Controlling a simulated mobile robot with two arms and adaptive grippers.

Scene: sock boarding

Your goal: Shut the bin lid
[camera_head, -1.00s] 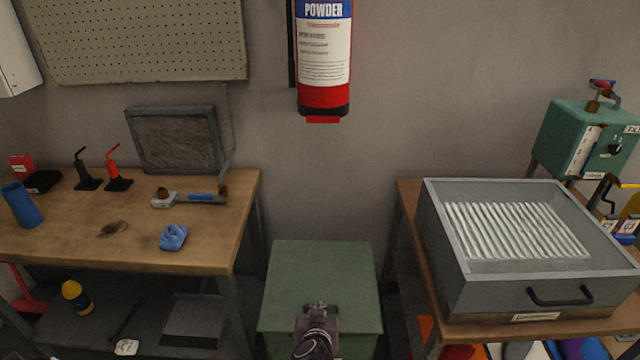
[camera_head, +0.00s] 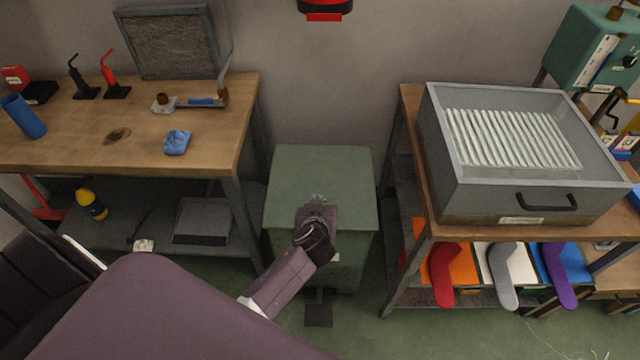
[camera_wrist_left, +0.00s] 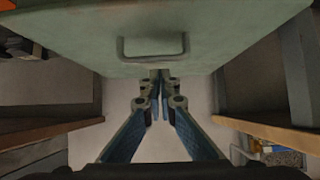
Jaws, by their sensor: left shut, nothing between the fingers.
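The green metal bin (camera_head: 350,272) stands on the floor between the two benches. Its lid (camera_head: 318,170) lies looking flat across the top in the head view, and no opening shows; I cannot tell whether a small gap is left at the front. My left gripper (camera_head: 317,203) is at the lid's front part, shut and empty, and hides the front middle. In the left wrist view the shut fingers (camera_wrist_left: 160,88) point away beside a green panel (camera_wrist_left: 225,35) with a handle (camera_wrist_left: 152,46), apart from the handle. My right gripper is not in view.
A right bench carries a grey box with a black handle (camera_head: 540,202). Coloured sock-shaped pieces hang below it. A dark pedal (camera_head: 318,315) shows at the bin's foot. Narrow gaps flank the bin.

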